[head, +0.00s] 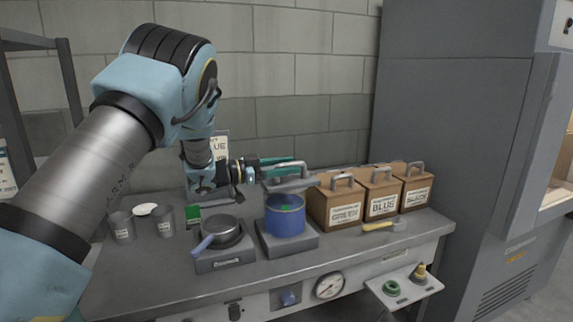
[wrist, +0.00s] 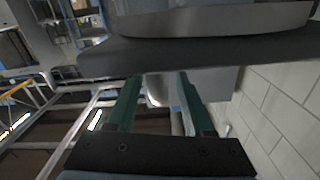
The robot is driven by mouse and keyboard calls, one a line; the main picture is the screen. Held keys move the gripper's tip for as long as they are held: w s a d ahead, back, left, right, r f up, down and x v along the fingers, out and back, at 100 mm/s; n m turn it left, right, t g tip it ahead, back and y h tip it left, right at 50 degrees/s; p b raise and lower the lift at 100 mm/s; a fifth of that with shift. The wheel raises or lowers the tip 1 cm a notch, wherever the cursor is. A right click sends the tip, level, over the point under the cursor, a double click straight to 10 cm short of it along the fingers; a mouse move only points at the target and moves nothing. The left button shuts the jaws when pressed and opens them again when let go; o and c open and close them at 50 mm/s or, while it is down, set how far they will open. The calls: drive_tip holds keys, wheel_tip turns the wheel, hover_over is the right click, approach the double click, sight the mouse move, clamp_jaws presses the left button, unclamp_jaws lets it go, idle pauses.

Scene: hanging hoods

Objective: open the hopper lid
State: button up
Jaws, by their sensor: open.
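Which part is the hopper lid is not certain. Brown boxes with sloped tops and grey handles stand on the right of the bench: a GREEN box (head: 342,208), a BLUE box (head: 382,198) and a BLACK box (head: 415,190). A grey piece with a raised handle (head: 290,184) shows behind the blue pot (head: 285,217), left of the GREEN box. My gripper (head: 300,164) is just above this grey piece, its teal fingers pointing right. In the wrist view my gripper (wrist: 160,80) is open, with a pale grey shape between or beyond the fingers; contact cannot be told.
A pan (head: 222,230) sits on a left burner, the pot on another. Grey cups (head: 122,227) stand far left. A scoop (head: 385,226) lies before the boxes. The block wall (head: 300,110) is behind; a tall grey cabinet (head: 450,120) stands right.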

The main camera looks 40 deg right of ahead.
clamp_jaws()
idle(0.4)
drive_tip(key=shift+w, duration=0.1)
idle(0.9)
